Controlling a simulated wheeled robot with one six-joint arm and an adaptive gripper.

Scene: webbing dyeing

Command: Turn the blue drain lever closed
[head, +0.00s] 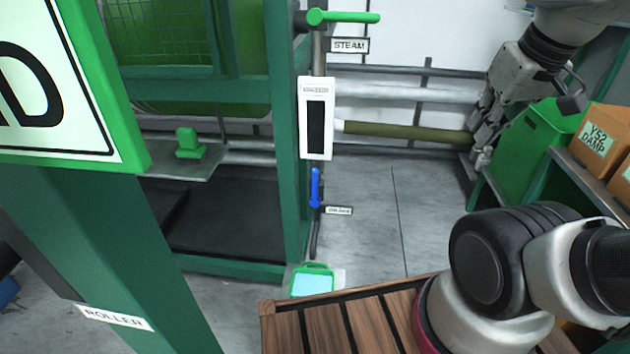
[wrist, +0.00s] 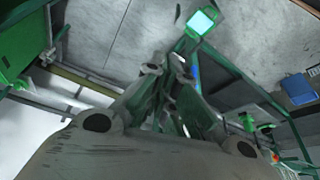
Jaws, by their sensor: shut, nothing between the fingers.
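The blue drain lever (head: 315,188) is on the dark pipe beside the green machine post, below the white panel. Its handle points about straight up and down. A small label (head: 338,210), too small to read surely, is just below right of it. My gripper (head: 481,158) hangs at the upper right, well to the right of the lever and apart from it. In the wrist view my gripper (wrist: 172,125) is shut, with nothing between the fingers. A bit of blue behind the fingers (wrist: 195,72) looks like the lever, mostly hidden.
A green lever (head: 343,17) with a STEAM label (head: 349,46) is above. An olive roll (head: 405,132) lies along the wall. A green bin (head: 530,140) and orange boxes (head: 598,140) are at right. A slatted wooden top (head: 330,325) is in front. The floor between is clear.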

